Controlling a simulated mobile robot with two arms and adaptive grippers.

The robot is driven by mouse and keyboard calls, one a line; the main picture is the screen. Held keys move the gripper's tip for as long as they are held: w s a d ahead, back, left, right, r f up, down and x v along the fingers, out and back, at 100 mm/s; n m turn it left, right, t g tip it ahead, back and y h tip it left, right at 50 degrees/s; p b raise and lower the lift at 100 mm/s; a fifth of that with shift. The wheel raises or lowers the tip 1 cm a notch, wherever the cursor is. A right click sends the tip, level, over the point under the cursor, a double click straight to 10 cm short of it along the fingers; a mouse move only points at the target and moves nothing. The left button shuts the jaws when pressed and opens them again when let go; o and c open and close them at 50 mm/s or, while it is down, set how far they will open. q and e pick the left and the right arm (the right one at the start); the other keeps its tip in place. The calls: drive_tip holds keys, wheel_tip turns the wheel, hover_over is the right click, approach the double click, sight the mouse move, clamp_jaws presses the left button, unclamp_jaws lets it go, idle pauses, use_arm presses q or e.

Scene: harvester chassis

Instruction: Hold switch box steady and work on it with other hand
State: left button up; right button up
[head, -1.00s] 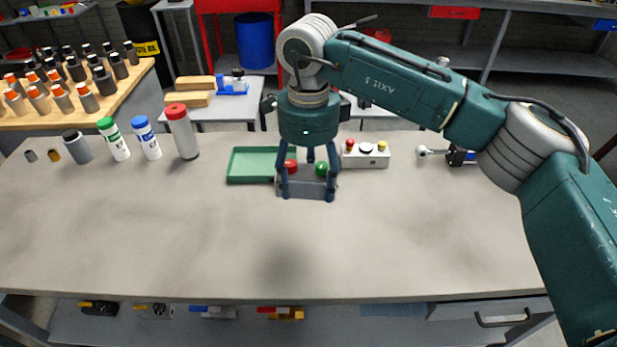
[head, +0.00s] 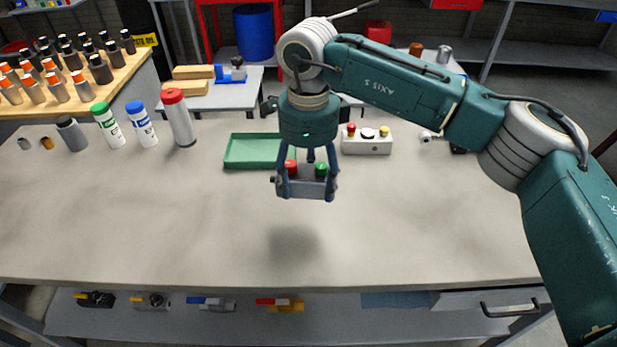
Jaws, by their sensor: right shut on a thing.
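My right gripper (head: 307,183) is above the workbench (head: 170,230), fingers pointing down. It is shut on a grey switch box (head: 307,187) with a red button and a green button on top. The fingers sit at the box's left and right ends. The box looks roughly level and held clear of the bench; a soft shadow lies on the bench below it. My left gripper is not in view.
A green tray (head: 232,163) and a white box with several buttons (head: 366,146) stand behind the held box. Several bottles (head: 178,120) line the bench's back left. A tool (head: 427,137) lies partly hidden behind my right arm. The bench front is clear.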

sight(308, 196)
drive_tip(key=shift+f+b, duration=1.7)
drive_tip(key=shift+f, duration=0.65)
drive_tip(key=shift+f+b, duration=0.65)
drive_tip(key=shift+f, duration=0.2)
drive_tip(key=shift+s+d+f+b, duration=0.1)
drive_tip(key=shift+d+f+b, duration=0.15)
drive_tip(key=shift+f+b, duration=0.5)
drive_tip(key=shift+a+f, duration=0.1)
drive_tip(key=shift+f, duration=0.3)
drive_tip(key=shift+a, duration=0.15)
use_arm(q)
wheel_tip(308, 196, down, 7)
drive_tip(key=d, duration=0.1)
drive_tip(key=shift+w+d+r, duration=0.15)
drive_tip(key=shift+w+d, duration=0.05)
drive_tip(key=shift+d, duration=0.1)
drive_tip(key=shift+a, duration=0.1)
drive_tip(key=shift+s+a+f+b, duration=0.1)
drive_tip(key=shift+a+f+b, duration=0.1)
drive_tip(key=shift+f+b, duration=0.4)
use_arm(e)
drive_tip(key=shift+f, duration=0.65)
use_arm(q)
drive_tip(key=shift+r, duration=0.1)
